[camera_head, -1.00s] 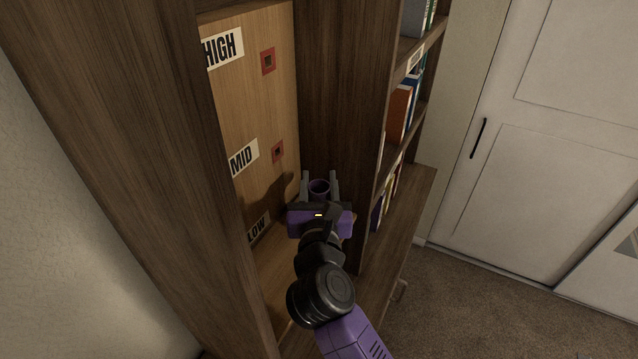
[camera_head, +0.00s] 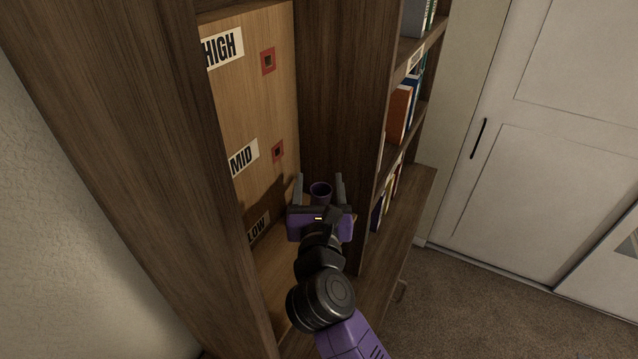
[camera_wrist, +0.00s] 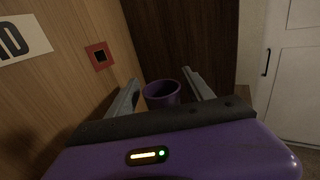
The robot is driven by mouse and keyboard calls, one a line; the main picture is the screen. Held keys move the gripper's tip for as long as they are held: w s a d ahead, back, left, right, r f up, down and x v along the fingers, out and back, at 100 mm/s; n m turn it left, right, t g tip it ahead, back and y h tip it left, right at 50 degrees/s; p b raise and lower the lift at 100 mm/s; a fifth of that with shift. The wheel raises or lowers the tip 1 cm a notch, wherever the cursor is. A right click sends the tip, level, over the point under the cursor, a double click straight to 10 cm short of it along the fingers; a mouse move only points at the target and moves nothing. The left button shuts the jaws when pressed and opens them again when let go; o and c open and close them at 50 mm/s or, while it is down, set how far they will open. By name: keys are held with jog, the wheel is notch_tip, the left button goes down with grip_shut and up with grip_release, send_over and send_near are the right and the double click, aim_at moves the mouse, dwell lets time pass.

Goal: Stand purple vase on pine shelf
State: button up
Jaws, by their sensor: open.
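The purple vase (camera_head: 320,190) is upright between the fingers of my gripper (camera_head: 319,182), with its round open rim facing up. The vase also shows in the wrist view (camera_wrist: 162,95), with a gap on each side between it and the grey fingers. My gripper is open around it, not clamping it. The vase's lower part and whatever is under it are hidden by my gripper. A pale wood surface (camera_head: 272,268) shows low in the bookcase bay; I cannot tell whether it is the pine shelf.
The pale back panel carries HIGH (camera_head: 222,47), MID (camera_head: 243,158) and LOW (camera_head: 257,229) labels and red-framed square holes. Dark wood sides (camera_head: 345,95) close in the bay. Books (camera_head: 399,113) stand on shelves to the right, beyond the dark upright.

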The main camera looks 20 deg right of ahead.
jog(key=b+v, duration=0.2)
jog(key=v, duration=0.9)
jog(key=shift+s, duration=0.2)
jog(key=shift+a, duration=0.1)
jog(key=s+d+f+n+t+y, duration=0.1)
jog(key=s+d+n+t, duration=0.15)
jog(key=s+n, duration=0.75)
jog(key=s+d+n+t, duration=0.1)
jog(key=s+d+n, duration=0.2)
jog(key=s+n, duration=0.7)
jog(key=s+a+f+n+g+y, duration=0.1)
jog(key=s+f+n, duration=0.4)
jog(key=n, duration=0.5)
jog(key=s+a+f+n+g+y, duration=0.2)
jog(key=s+f+n+g+y, duration=0.2)
jog(key=s+n, duration=0.3)
jog(key=n+y, duration=0.1)
jog(key=n, duration=0.3)
jog(key=shift+s+f+y, duration=0.3)
jog(key=shift+s+f, duration=0.05)
jog(key=shift+s, duration=0.05)
jog(key=shift+a, duration=0.1)
